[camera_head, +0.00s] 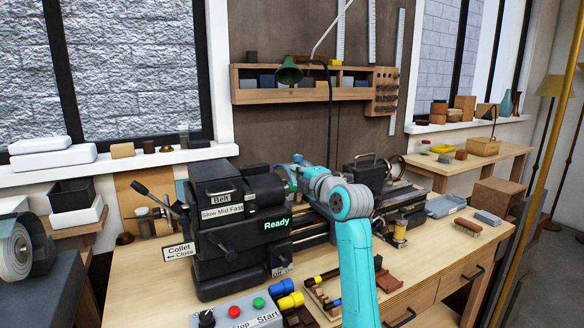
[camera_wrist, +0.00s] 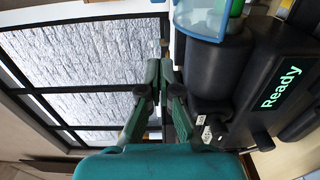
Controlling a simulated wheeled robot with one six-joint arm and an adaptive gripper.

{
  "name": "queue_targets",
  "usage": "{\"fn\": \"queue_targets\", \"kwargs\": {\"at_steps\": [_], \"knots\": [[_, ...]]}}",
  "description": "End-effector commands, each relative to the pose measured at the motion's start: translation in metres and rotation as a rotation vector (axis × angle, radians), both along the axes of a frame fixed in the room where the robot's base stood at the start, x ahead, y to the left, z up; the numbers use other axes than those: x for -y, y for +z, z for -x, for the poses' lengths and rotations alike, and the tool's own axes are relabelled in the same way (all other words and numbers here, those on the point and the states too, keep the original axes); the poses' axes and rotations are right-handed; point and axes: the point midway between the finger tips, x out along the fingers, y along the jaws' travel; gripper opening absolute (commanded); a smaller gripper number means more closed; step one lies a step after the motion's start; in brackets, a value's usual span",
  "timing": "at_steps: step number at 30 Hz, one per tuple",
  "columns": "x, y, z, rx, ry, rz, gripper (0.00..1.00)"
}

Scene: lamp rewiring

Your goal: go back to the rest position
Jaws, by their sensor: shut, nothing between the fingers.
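My gripper (camera_wrist: 160,72) shows in the wrist view with its two dark green fingers together and nothing between them. Black lathe headstock parts lie just to its right, with the green "Ready" display (camera_wrist: 281,88) beyond. In the head view my teal arm rises from the bottom and reaches over the lathe (camera_head: 230,225). Its wrist is near the right side of the headstock. The fingers are hard to make out there.
The wooden bench (camera_head: 140,290) holds a control box (camera_head: 240,312) with red and green buttons, a tool tray and a blue-grey tray (camera_head: 445,206). A green lamp (camera_head: 289,71) hangs above the lathe. A shelf (camera_head: 280,97) is on the wall behind.

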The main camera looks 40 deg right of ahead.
Motion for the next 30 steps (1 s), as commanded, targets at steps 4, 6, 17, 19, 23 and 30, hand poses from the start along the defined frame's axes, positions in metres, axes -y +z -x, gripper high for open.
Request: {"fn": "queue_targets", "kwargs": {"at_steps": [4,6,17,19,23,30], "knots": [[-0.006,0.0,0.021,0.0,0.0,-0.001,0.0],[-0.008,0.0,0.027,0.0,0.001,-0.001,0.0],[-0.01,0.0,0.033,0.0,0.002,-0.001,0.0],[-0.01,0.0,0.034,-0.001,0.002,-0.001,0.0],[-0.013,0.0,0.044,-0.001,0.002,-0.001,0.0],[-0.025,0.0,0.089,0.0,0.002,-0.001,0.0]]}}
